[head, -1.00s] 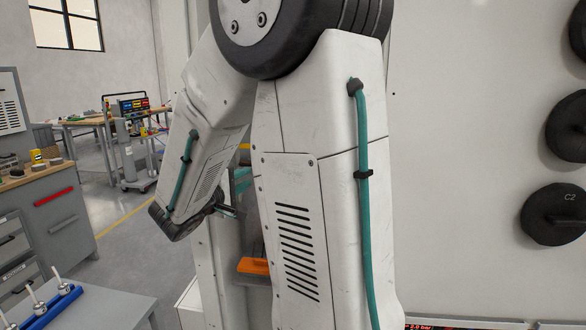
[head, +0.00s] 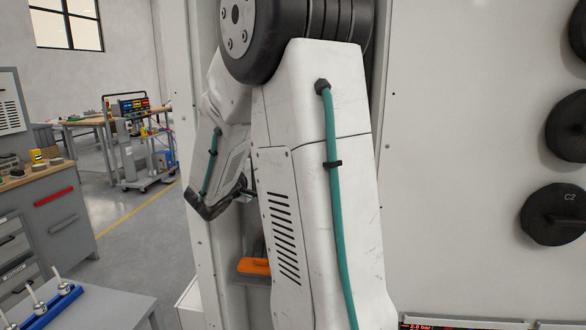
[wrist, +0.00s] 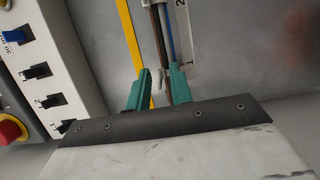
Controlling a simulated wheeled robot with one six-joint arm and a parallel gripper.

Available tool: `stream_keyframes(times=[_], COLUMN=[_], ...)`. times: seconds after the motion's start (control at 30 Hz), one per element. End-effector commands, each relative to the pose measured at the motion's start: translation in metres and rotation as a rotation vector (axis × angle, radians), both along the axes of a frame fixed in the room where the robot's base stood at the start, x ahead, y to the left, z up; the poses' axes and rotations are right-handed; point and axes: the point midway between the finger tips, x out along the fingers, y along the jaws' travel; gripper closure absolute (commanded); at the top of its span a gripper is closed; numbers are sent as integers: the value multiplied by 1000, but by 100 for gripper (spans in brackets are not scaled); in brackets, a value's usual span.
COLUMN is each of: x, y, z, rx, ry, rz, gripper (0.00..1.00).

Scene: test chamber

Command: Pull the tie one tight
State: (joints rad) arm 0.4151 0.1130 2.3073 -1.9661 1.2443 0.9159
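My gripper (wrist: 160,73) shows in the wrist view as two teal fingers with a clear gap between them. It points at a bundle of cables (wrist: 167,40), one brown and one blue, running down a grey panel. The bundle passes behind the fingers, nearest the right one. A small pale sliver (wrist: 157,72) shows between the fingertips; I cannot tell whether it is a tie's tail. No tie can be made out clearly. In the head view my own arm hides the gripper's fingers and the cables.
A yellow strip (wrist: 129,35) runs down the panel left of the cables. A white box with black switches (wrist: 36,72) and a red knob (wrist: 10,131) stand at the left. In the head view, an orange-handled thing (head: 254,266) shows beside my arm, and a blue rack (head: 58,300) sits lower left.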

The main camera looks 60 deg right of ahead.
Motion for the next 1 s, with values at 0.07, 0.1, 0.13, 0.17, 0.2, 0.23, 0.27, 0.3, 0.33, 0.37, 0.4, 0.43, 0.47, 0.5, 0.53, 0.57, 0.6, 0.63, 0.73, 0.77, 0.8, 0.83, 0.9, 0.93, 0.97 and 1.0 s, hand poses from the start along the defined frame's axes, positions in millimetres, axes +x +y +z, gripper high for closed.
stream_keyframes(times=[0.07,0.1,0.13,0.17,0.2,0.23,0.27,0.3,0.33,0.37,0.4,0.43,0.47,0.5,0.53,0.57,0.6,0.63,0.73,0.77,0.8,0.83,0.9,0.93,0.97,1.0], x=[0,0,0,0,0,0,0,0,0,0,0,0,0,0,0,0,0,-1,-1,-1,-2,-2,-2,-2,-2,-3], y=[0,0,0,0,0,0,0,0,0,0,0,1,1,1,1,1,2,2,4,5,6,6,8,8,9,10], z=[0,0,0,0,0,0,0,0,0,0,0,0,0,0,0,0,0,0,0,0,0,0,0,0,0,0], rx=[0,0,0,0,0,0,0,0,0,0,0,0,0,0,0,0,0,0,1,1,1,1,0,0,0,0], ry=[0,0,0,0,0,0,0,0,0,0,0,0,0,0,0,0,1,1,1,1,1,1,1,1,1,1], rz=[0,0,0,0,0,0,0,0,0,0,0,0,0,0,1,1,1,1,1,1,2,2,2,2,2,2], gripper=[78,78,78,81,92,100,100,100,100,100,100,100,100,100,100,100,100,100,100,100,100,100,100,100,100,100])
